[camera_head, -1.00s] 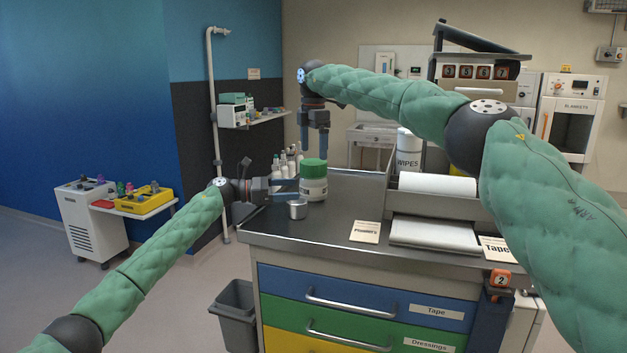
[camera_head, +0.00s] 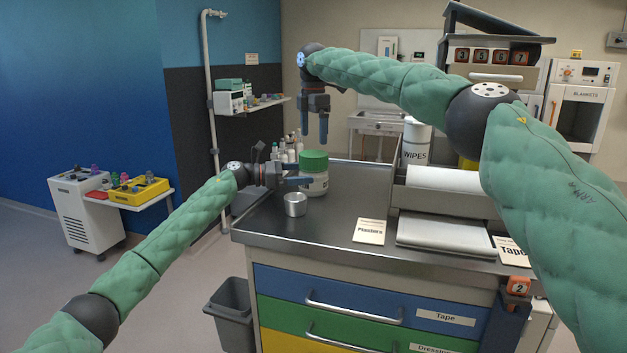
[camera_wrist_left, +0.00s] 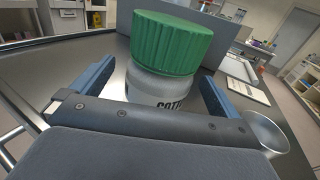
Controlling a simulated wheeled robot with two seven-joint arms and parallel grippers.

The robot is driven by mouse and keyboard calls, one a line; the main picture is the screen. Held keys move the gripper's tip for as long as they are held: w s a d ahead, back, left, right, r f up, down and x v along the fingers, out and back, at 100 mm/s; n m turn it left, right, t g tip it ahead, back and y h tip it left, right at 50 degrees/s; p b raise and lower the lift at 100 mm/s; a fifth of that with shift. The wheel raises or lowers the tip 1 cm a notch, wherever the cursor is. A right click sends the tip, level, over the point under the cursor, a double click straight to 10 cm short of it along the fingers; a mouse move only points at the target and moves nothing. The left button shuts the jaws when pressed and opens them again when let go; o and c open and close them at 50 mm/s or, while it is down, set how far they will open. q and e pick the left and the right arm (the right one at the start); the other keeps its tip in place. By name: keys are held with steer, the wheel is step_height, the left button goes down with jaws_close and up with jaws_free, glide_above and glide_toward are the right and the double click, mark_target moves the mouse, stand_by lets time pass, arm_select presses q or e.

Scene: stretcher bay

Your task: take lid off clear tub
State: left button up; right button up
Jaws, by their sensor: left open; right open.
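The clear tub (camera_head: 314,183) stands upright on the cart top with its ribbed green lid (camera_head: 313,161) on. In the left wrist view the tub (camera_wrist_left: 160,88) shows part of a label, and the green lid (camera_wrist_left: 172,42) sits on top. My left gripper (camera_head: 298,182) is open at the tub's body, below the lid. In the left wrist view its blue fingers (camera_wrist_left: 150,90) stand on either side of the tub, with a gap visible. My right gripper (camera_head: 314,132) points down, open and empty, above the lid and clear of it.
A small metal cup (camera_head: 295,205) stands just in front of the tub. Several bottles (camera_head: 290,148) stand behind it. A wipes canister (camera_head: 415,142) and a paper roll holder (camera_head: 447,205) are to the right. The cart top (camera_head: 335,220) is bare around the Plasters card (camera_head: 370,231).

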mark_target(313, 172)
arm_select(q)
steer(key=shift+w+d, duration=0.2)
steer(key=shift+d, duration=1.65)
